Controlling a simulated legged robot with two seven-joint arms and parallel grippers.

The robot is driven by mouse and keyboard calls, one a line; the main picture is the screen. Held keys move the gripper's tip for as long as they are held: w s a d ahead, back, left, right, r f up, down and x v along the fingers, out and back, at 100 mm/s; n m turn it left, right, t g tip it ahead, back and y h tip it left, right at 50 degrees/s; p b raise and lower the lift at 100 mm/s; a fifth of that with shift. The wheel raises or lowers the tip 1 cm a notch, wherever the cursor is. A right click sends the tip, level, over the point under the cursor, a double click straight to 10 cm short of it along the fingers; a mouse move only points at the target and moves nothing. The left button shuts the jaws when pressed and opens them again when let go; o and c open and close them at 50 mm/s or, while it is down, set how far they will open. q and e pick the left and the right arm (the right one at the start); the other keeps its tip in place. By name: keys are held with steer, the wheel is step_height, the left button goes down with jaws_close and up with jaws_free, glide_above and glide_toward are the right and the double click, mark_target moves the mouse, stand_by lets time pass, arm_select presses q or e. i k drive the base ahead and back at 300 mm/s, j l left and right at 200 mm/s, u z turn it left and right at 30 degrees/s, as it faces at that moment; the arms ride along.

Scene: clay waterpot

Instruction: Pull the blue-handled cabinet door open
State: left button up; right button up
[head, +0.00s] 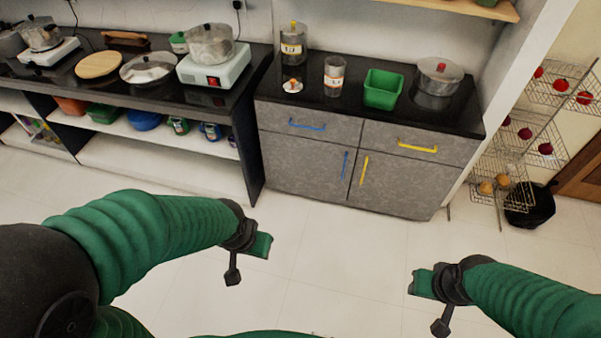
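A grey cabinet stands ahead with a black countertop. Its left door (301,168) has a vertical blue handle (344,165) near the door's right edge, and the door is shut. The right door (395,187) has a vertical yellow handle (363,171) and is shut too. A drawer above the left door has a horizontal blue handle (307,125). My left gripper (248,262) is low over the floor in front of the cabinet, apart from it, with its fingers spread and empty. My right gripper (428,303) is lower right, also apart from the cabinet, spread and empty.
On the countertop are a green bin (383,89), a steel pot (438,78) and jars (334,77). The tiled floor (330,255) before the cabinet is clear.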

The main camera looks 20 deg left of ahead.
mark_target(322, 170)
steer(key=i+j, duration=0.6)
steer(key=i, duration=0.2)
steer(key=i+j, duration=0.6)
steer(key=i, duration=0.2)
steer(key=i+z, duration=0.05)
